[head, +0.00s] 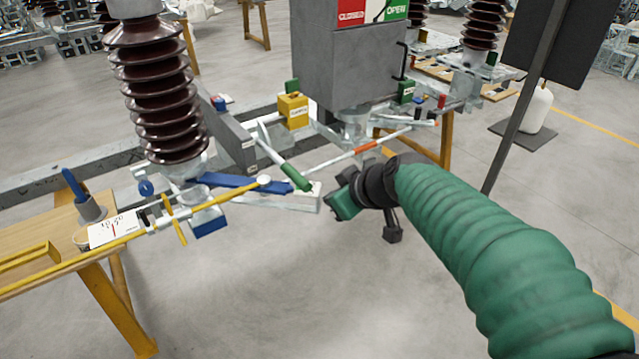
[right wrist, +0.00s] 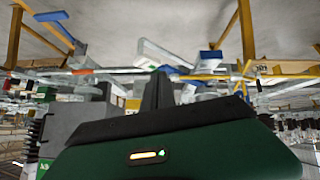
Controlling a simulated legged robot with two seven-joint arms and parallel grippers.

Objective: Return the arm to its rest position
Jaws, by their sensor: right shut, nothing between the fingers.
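My right arm comes in from the right in a ribbed green sleeve. Its green and black gripper (head: 342,204) hangs in the air in front of the grey switch box (head: 345,75). In the right wrist view the dark fingers of my right gripper (right wrist: 158,92) stand together, shut and empty. The fingertips are hard to make out in the head view. A green-handled tool (head: 290,174) and a rod with an orange section (head: 358,151) lie just left of and behind the gripper; any contact cannot be told. My left gripper is not in view.
A brown ribbed insulator (head: 158,95) stands at the left, above a wooden bench (head: 45,240) with a yellow rod and a white dial card (head: 112,230). A dark panel on a post (head: 515,125) stands at the right. The grey floor (head: 300,300) in front is clear.

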